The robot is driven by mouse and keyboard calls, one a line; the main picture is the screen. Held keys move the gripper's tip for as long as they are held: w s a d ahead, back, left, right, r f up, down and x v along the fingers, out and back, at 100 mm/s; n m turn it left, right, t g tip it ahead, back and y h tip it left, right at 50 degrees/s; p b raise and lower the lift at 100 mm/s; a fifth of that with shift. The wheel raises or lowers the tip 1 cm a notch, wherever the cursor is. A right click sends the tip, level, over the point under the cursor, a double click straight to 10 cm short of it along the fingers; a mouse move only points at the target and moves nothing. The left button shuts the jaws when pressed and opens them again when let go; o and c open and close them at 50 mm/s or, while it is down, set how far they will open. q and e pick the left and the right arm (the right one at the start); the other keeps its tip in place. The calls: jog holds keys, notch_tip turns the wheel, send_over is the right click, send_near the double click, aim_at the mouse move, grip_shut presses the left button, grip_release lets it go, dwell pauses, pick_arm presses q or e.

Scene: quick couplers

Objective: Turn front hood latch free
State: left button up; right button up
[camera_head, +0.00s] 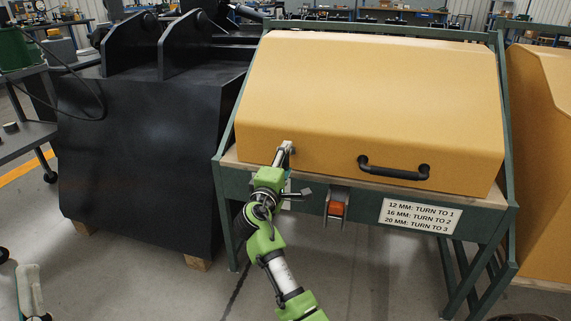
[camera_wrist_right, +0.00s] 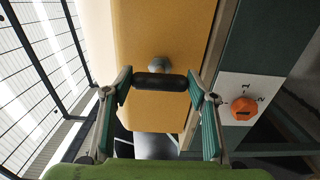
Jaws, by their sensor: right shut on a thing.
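The front hood latch (camera_wrist_right: 160,81) shows in the right wrist view as a dark bar in front of a grey round mount on the yellow hood (camera_head: 370,90). The bar lies crosswise to the hood's lower edge. My right gripper (camera_wrist_right: 160,84) is shut on the latch, with a fingertip at each end of the bar. In the head view my right gripper (camera_head: 284,151) is at the hood's lower left front and mostly covers the latch. The hood is down on its green frame.
A black handle (camera_head: 394,168) sits on the hood front, right of my gripper. An orange dial (camera_wrist_right: 245,108) on a white numbered plate is beside the latch. A black bucket (camera_head: 140,150) stands left.

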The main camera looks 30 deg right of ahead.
jog(key=shift+f, duration=0.15)
dwell(0.3)
jog(key=o, duration=1.1)
jog(key=v, duration=0.7)
jog(key=shift+s+a, duration=0.2)
